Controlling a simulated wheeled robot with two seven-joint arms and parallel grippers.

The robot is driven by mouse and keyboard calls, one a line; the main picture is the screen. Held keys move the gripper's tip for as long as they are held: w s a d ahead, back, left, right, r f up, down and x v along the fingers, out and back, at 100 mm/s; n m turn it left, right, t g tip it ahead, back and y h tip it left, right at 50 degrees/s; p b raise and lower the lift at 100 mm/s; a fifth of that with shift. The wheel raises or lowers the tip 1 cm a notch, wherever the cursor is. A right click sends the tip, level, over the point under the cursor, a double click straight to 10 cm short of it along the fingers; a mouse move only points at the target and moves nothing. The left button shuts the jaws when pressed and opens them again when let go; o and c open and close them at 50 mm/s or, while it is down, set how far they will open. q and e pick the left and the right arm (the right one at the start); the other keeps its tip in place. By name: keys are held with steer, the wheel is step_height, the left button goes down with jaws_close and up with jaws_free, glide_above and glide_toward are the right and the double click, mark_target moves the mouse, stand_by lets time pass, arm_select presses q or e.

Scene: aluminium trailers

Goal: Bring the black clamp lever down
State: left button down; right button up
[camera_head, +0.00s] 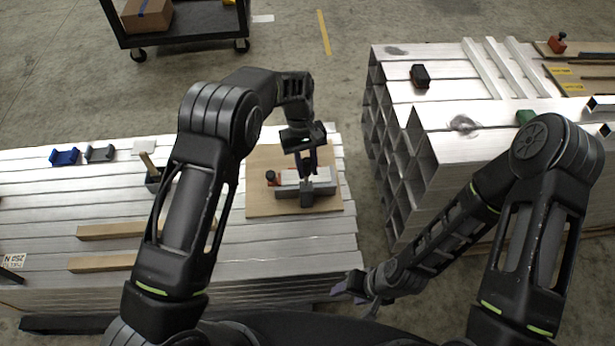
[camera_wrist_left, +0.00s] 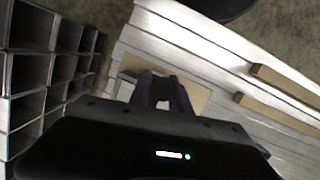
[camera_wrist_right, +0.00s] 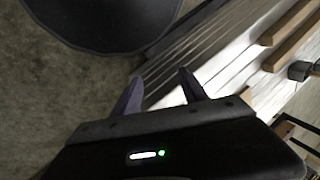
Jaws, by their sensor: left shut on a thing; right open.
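A clamp fixture (camera_head: 290,190) with pale and grey blocks and a red-and-black knob sits on a square wooden board (camera_head: 265,160) on the left metal stack. My left gripper (camera_head: 308,172) points down over the fixture and is shut on a dark part there, which I take to be the black clamp lever; the fingers hide most of it. In the left wrist view the left fingers (camera_wrist_left: 163,92) are close together above the board, and the lever cannot be made out. My right gripper (camera_head: 352,290) is open and empty, low beside the front right edge of the left stack; its spread fingers (camera_wrist_right: 160,92) show in the right wrist view.
The left stack of aluminium beams (camera_head: 40,210) carries wooden bars (camera_head: 110,230), blue (camera_head: 64,157) and grey (camera_head: 100,153) brackets, and a dark holder. A right stack of square tubes (camera_head: 450,150) stands across a floor gap. A cart (camera_head: 185,25) is behind.

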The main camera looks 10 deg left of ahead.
arm_select(q)
steer(key=shift+w+a+g+b, duration=0.15)
steer(key=shift+w+g+b, duration=0.55)
steer(key=shift+w, duration=0.1)
arm_select(e)
steer(key=shift+f, duration=0.95)
arm_select(q)
steer(key=shift+r, duration=0.1)
arm_select(e)
steer(key=shift+c, duration=0.5)
